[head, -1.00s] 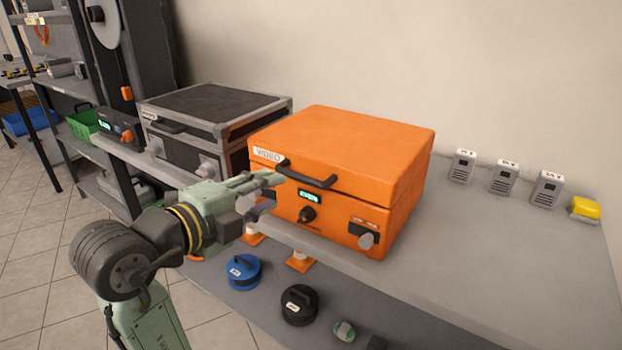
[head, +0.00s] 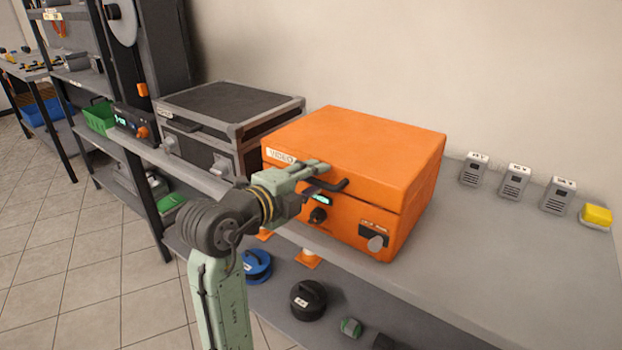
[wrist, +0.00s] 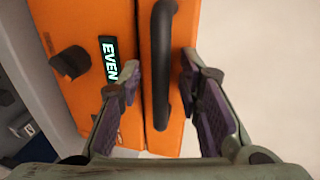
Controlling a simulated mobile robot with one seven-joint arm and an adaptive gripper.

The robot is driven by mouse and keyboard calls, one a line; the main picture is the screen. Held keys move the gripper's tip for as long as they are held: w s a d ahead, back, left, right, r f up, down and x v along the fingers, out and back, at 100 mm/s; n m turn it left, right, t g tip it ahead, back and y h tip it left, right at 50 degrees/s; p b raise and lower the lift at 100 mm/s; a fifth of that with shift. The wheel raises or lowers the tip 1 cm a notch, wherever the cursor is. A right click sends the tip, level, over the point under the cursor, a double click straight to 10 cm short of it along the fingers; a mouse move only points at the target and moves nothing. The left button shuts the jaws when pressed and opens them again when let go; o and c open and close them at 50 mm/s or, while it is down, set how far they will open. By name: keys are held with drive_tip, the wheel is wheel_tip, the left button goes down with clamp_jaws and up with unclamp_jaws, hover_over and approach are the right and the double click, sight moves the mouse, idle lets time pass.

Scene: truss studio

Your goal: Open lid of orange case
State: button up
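The orange case (head: 350,145) stands on the grey table with its lid shut; the lid seam runs across its front. A black handle (head: 338,186) sticks out from the lid's front edge. My gripper (head: 322,176) is at the case's front, by the handle's left part. In the wrist view my gripper (wrist: 160,85) is open, with one finger on each side of the black handle (wrist: 161,60). The handle lies between the fingers, and neither finger seems to touch it. The lit display (wrist: 112,62) and a dark knob (wrist: 70,62) are on the case's front.
A black and grey case (head: 228,115) stands close on the left of the orange case. Small grey boxes (head: 515,182) and a yellow block (head: 596,217) stand on the right. The table right of the case is mostly clear. A lower shelf holds blue (head: 257,265) and black (head: 307,299) round items.

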clamp_jaws()
idle(0.7)
